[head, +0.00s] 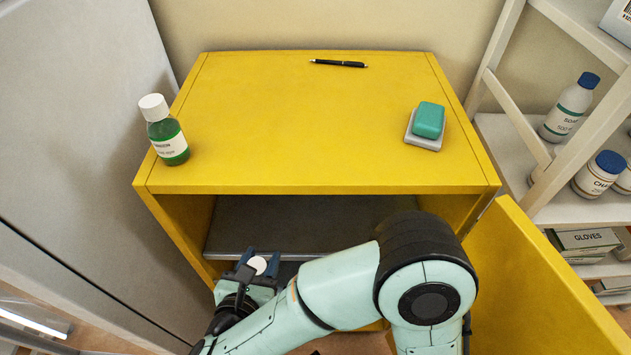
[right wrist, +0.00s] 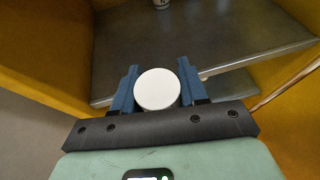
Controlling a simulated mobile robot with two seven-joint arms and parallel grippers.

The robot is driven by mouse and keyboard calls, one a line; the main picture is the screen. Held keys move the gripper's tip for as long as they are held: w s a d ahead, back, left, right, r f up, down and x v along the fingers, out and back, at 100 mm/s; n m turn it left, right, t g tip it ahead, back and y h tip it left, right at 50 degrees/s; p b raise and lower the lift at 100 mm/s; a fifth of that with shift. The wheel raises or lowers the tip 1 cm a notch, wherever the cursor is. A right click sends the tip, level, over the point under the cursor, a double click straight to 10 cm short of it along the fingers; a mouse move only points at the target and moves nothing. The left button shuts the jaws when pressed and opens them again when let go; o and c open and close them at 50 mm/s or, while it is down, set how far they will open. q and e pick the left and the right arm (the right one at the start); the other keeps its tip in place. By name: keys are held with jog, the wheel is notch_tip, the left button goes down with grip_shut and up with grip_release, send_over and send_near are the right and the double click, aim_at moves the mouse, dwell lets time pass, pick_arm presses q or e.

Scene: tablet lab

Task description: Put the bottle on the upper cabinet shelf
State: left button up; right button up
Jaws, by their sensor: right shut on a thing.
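My right gripper (head: 261,261) is at the open front of the yellow cabinet (head: 320,120), near the left side of the opening. Its blue fingers are shut on a bottle, of which only the round white cap (head: 258,265) shows clearly. In the right wrist view the cap (right wrist: 158,89) sits between the two fingers; the bottle's body is hidden below it. The grey upper shelf (head: 290,215) lies just beyond the gripper, and its front edge crosses the right wrist view (right wrist: 225,68). My left gripper is not in view.
A green bottle with a white cap (head: 167,130), a black pen (head: 338,63) and a green block on a grey dish (head: 428,121) are on the cabinet top. The cabinet door (head: 535,285) stands open at right.

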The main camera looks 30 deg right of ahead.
jog(key=r+x, duration=0.1)
jog(key=x, duration=0.5)
jog(key=r+x, duration=0.1)
jog(key=x, duration=0.5)
jog(key=w+d+r+x, duration=0.1)
jog(key=x, duration=0.5)
jog(key=shift+r, duration=0.2)
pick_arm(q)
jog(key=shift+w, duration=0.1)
pick_arm(e)
jog(key=shift+r, duration=0.1)
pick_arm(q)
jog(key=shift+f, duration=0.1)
pick_arm(e)
jog(key=shift+f+b, duration=0.2)
jog(key=shift+b, duration=0.1)
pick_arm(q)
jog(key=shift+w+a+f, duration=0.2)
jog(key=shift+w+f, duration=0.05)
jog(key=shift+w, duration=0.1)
pick_arm(e)
jog(key=o, duration=1.2)
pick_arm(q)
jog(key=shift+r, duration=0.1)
